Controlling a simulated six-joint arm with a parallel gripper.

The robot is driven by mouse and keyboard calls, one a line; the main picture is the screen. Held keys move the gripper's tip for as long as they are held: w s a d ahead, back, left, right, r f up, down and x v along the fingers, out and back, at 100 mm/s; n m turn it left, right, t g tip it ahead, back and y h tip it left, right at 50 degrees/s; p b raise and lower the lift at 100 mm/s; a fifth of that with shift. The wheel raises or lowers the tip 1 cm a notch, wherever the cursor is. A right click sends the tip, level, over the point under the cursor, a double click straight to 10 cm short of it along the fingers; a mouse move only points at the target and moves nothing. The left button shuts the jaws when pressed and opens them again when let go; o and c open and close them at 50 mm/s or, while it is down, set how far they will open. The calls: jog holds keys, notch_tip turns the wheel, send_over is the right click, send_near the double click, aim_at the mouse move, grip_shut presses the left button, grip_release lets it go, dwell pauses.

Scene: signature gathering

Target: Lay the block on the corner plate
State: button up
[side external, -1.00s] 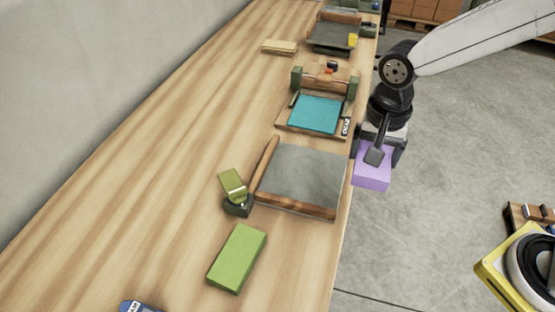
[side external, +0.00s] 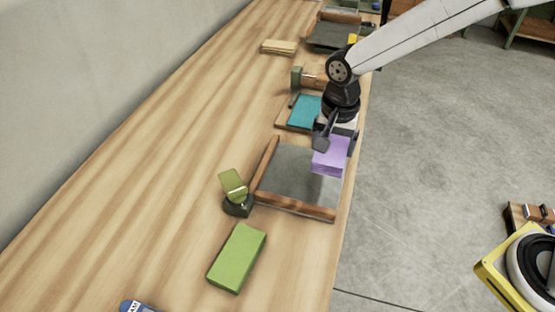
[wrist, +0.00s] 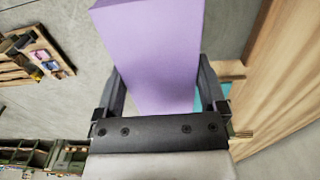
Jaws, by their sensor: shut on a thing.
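The purple block (side external: 330,156) is held in my gripper (side external: 335,140), above the right back part of the corner plate. The corner plate (side external: 290,182) is a grey square with wooden rails along its left and front edges, lying near the right edge of the bench. The block appears raised above the plate, with a shadow under it. In the wrist view the block (wrist: 155,50) sits between the two dark fingers and fills the upper middle.
A green block (side external: 237,258) lies on the bench in front of the plate. A small dark stand with a green top (side external: 235,190) is at the plate's left. A teal pad (side external: 304,111) on a wooden fixture lies behind. The bench's left side is clear.

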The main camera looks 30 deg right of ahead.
send_over(309, 169)
jog(key=f, duration=0.5)
jog(key=shift+s+d+f, duration=0.1)
jog(key=shift+s+f, duration=0.1)
jog(key=shift+f, duration=0.1)
jog(key=shift+w+f, duration=0.2)
jog(key=shift+f, duration=1.55)
jog(key=shift+f, duration=0.15)
jog(key=o, duration=1)
jog(key=shift+o, duration=0.2)
notch_tip(309, 169, up, 12)
jog(key=shift+r, duration=0.2)
